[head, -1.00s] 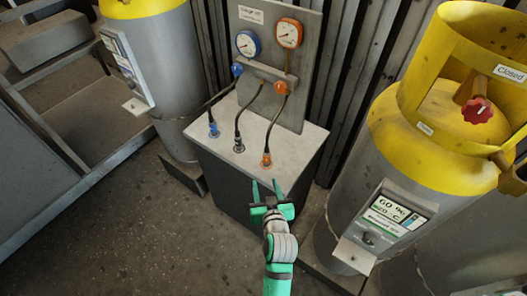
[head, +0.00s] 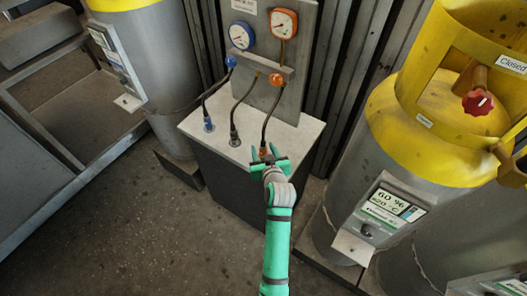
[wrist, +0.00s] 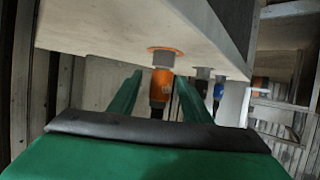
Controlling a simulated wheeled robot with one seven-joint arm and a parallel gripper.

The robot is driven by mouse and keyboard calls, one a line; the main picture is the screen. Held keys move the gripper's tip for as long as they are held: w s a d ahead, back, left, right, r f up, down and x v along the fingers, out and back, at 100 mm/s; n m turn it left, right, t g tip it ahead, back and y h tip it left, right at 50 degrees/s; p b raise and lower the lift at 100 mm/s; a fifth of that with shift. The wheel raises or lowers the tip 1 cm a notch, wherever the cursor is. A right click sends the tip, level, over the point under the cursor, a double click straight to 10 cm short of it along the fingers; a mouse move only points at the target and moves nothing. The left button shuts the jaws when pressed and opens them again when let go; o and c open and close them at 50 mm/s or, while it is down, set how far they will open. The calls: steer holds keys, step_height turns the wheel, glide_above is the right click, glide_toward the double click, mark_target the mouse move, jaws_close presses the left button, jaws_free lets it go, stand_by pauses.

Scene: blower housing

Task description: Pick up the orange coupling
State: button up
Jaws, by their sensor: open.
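The orange coupling (head: 263,152) stands in the top of the grey box near its front right corner, with a black hose running up from it. It also shows in the wrist view (wrist: 162,82), between the two green fingers. My gripper (head: 268,158) is at the coupling in the head view, its jaws open with a finger on each side. In the wrist view my gripper (wrist: 159,84) has visible gaps beside the coupling, so it does not hold it. The fingers partly hide the coupling in the head view.
A black coupling (head: 235,138) and a blue coupling (head: 208,124) stand to the left on the box top (head: 289,135). Hoses rise to the gauge panel (head: 262,60) behind. Yellow-topped cylinders flank the box, the right one (head: 425,140) close to my arm.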

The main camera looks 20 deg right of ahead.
mark_target(263, 150)
steer(key=shift+x, duration=1.9)
steer(key=shift+f, duration=0.1)
jaws_close()
steer(key=shift+r, duration=0.7)
step_height(263, 150, up, 2)
steer(key=shift+s+r, duration=0.1)
steer(key=shift+s, duration=0.05)
steer(key=s+r, duration=0.3)
steer(key=s+a+r, duration=0.1)
steer(key=r, duration=0.1)
steer(key=shift+s+r, duration=0.1)
steer(key=shift+s, duration=0.1)
steer(key=a+v, duration=0.1)
steer(key=v, duration=0.9)
steer(key=shift+r, duration=0.2)
